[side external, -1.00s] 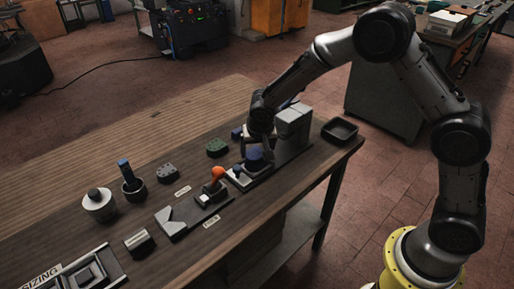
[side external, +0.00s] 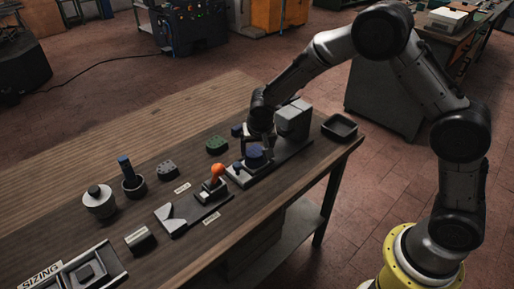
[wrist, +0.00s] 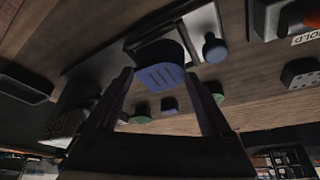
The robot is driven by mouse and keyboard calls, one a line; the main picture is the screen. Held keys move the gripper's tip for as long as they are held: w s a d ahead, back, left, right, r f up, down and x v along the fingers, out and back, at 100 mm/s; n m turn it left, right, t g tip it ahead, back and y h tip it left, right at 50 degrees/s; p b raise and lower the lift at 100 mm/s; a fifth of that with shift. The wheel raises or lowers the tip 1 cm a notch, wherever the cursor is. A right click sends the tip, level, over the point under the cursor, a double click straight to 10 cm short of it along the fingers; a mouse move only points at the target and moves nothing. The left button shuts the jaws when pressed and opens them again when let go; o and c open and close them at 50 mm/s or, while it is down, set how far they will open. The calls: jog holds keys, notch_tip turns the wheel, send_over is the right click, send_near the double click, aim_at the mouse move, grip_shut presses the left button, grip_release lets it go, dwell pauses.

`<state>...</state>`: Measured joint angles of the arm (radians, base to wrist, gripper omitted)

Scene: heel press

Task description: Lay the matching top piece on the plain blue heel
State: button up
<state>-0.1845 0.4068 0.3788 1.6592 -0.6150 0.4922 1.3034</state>
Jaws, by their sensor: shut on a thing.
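My gripper (side external: 257,151) is low over the dark press base (side external: 270,168), its fingers on either side of a blue piece (side external: 254,158). In the wrist view the fingers (wrist: 160,75) reach to both sides of a blue face with several lines across it (wrist: 163,77), with a darker body beyond. The gripper is shut on this blue piece. I cannot tell where heel and top piece meet, because the fingers partly cover them. Another small blue piece (side external: 237,131) lies on the table behind the gripper.
A grey block (side external: 293,117) stands at the right end of the press, with a black tray (side external: 340,128) beyond. An orange-knobbed fixture (side external: 217,172) is in front. A green piece (side external: 216,145), a grey dotted piece (side external: 168,169) and pots (side external: 99,202) stand leftward, with bare wood between.

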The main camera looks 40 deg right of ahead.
jog(key=shift+f, duration=0.4)
jog(key=o, duration=1.1)
jog(key=v, duration=1.4)
jog(key=shift+f, duration=0.15)
